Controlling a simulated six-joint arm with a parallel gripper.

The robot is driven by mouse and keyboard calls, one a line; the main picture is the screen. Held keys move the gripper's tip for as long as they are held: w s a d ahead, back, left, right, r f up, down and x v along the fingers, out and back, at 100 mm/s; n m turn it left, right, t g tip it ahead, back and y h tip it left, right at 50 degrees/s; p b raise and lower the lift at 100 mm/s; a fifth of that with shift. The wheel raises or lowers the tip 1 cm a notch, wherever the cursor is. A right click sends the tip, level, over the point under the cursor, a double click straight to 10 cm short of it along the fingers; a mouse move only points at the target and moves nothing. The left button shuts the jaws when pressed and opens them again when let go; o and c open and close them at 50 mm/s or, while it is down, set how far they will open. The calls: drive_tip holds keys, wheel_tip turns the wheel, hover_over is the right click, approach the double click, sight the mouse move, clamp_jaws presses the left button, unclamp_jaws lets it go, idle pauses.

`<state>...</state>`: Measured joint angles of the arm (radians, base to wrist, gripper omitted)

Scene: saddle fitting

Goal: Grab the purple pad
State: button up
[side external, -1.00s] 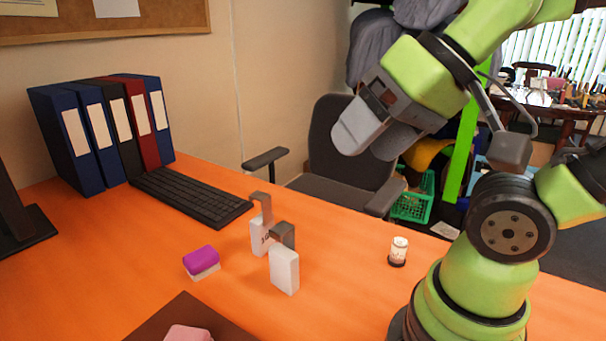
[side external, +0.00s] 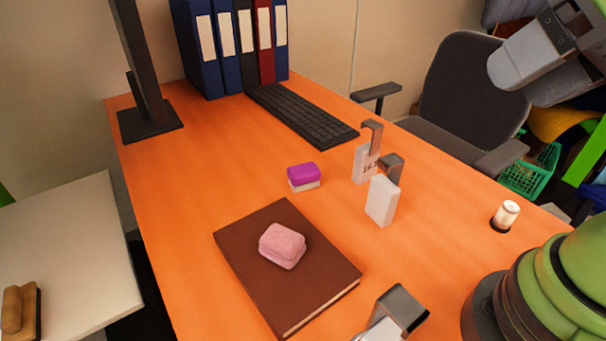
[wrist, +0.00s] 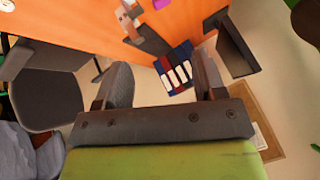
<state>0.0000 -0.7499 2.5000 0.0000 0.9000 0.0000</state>
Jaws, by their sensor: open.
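The purple pad (side external: 304,172) lies on the orange desk with a whitish layer under its purple top, in the side view. Part of it also shows at the top edge of the wrist view (wrist: 161,5). My gripper (side external: 522,78) is in the upper right of the side view, raised above the chair and well away from the pad. In the wrist view my gripper (wrist: 163,80) has its two fingers wide apart with nothing between them.
A pink pad (side external: 283,246) lies on a brown book (side external: 240,248) in front of the purple pad. Light blocks with metal hooks (side external: 382,200) stand to its right. A keyboard (side external: 305,115) and binders (side external: 235,48) are behind. A small white candle (side external: 506,215) stands far right.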

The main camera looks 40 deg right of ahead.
drive_tip(key=shift+o, duration=0.4)
drive_tip(key=o, duration=0.6)
drive_tip(key=n+g+h, duration=0.1)
drive_tip(key=g+h, duration=0.2)
hover_over(305, 170)
drive_tip(key=s, duration=0.4)
wheel_tip(305, 170, down, 15)
drive_tip(key=x, duration=0.6)
drive_tip(key=a+x, duration=0.1)
drive_tip(key=x, duration=0.3)
drive_tip(key=shift+s+a+f, duration=0.15)
drive_tip(key=shift+s+f, duration=0.1)
drive_tip(key=shift+s, duration=0.1)
drive_tip(key=shift+s+x, duration=0.1)
drive_tip(key=shift+x, duration=1.35)
drive_tip(key=shift+s+x, duration=0.15)
drive_tip(key=shift+x, duration=1.3)
